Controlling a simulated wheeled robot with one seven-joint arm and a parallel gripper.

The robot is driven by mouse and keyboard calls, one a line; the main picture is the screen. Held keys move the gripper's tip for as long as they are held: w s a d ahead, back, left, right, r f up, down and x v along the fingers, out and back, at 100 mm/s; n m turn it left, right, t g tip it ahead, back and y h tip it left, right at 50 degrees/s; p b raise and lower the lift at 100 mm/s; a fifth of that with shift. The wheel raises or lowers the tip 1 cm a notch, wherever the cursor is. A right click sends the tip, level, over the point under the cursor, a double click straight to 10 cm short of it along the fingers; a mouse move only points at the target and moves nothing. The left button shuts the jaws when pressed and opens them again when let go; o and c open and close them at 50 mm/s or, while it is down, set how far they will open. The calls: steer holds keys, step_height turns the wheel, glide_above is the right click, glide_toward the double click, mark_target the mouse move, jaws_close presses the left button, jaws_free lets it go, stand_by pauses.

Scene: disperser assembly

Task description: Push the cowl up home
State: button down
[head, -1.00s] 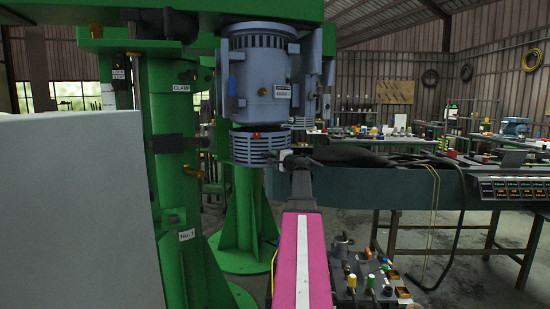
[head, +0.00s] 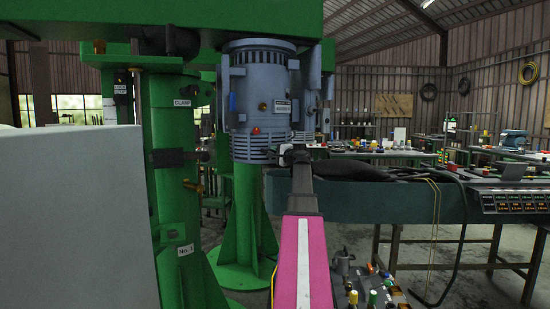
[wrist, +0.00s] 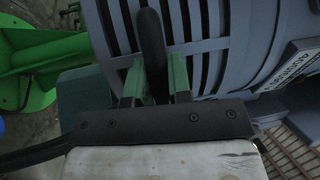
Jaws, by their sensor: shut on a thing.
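The motor (head: 262,90) is a blue-grey ribbed cylinder with a label plate, hanging under the green machine head. The cowl (head: 250,149) is a slatted blue-grey ring directly below it. In the head view no clear gap shows between them; an orange-red spot (head: 256,130) sits at the joint. My gripper (head: 286,156) is at the cowl's right side. In the wrist view my gripper (wrist: 152,88) has its two green fingers closed about a dark curved handle (wrist: 152,45) in front of the cowl's slats (wrist: 190,25). The cowl's far side is hidden.
A green post (head: 172,200) with a clamp stands left of the motor, behind a pale panel (head: 75,210). Several small parts lie beside my arm at lower right. Workbenches stand far behind.

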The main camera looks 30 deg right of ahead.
steer(key=shift+w+r, duration=0.1)
steer(key=shift+r, duration=0.25)
steer(key=c, duration=1.1)
jaws_free()
steer(key=shift+o, duration=0.2)
steer(key=shift+f, duration=0.1)
steer(key=shift+s, duration=0.3)
steer(key=v, duration=1)
steer(key=shift+s+d, duration=0.15)
